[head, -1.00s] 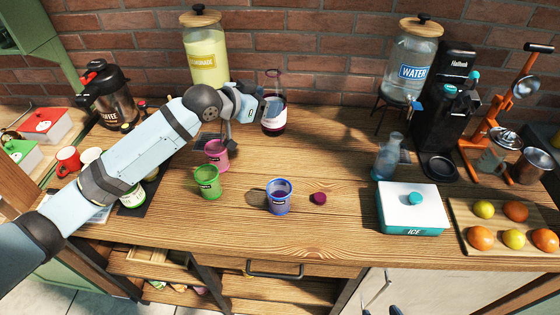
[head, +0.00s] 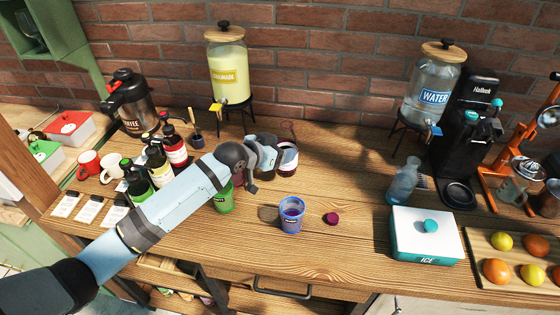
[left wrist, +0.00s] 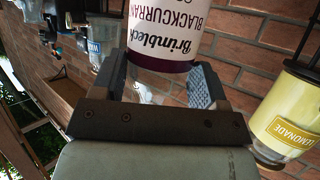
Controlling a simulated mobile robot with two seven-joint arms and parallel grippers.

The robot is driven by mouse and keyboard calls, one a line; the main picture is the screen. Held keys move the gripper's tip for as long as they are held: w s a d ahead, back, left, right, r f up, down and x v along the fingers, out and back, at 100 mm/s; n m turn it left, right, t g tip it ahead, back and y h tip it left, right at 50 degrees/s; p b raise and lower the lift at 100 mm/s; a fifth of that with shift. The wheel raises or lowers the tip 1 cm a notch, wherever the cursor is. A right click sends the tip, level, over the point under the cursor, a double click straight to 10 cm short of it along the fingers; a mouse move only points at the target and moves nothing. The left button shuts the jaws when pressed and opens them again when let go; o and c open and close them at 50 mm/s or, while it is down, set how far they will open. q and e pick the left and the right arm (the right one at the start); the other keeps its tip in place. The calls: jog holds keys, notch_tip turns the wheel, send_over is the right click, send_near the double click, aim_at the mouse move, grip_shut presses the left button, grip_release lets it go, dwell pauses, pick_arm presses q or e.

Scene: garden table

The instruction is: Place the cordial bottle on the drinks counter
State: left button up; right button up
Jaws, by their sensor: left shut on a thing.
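The cordial bottle (head: 289,161), a clear bottle with dark purple contents and a white label, is held upright over the wooden drinks counter (head: 350,185) in the head view. My left gripper (head: 274,160) is shut on it from the left. In the left wrist view, the bottle's label (left wrist: 168,35) reads upside down, "Brimbleck Blackcurrant", between the two fingers (left wrist: 165,85). The arm hides part of the bottle, and I cannot tell whether its base touches the counter. My right gripper is not in view.
A green cup (head: 224,200) and a blue cup (head: 291,214) stand in front; a pink cup is mostly hidden behind the arm. A purple cap (head: 331,218) lies nearby. Several bottles (head: 157,165) stand left. An ice box (head: 425,236) and glass carafe (head: 403,182) stand right.

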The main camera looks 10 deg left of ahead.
pick_arm(q)
jog(key=shift+f, duration=2.7)
jog(key=shift+f, duration=0.1)
jog(key=o, duration=1.3)
jog(key=shift+f, duration=0.1)
jog(key=shift+r, duration=0.2)
jog(key=b+v, duration=0.1)
jog(key=v, duration=1.1)
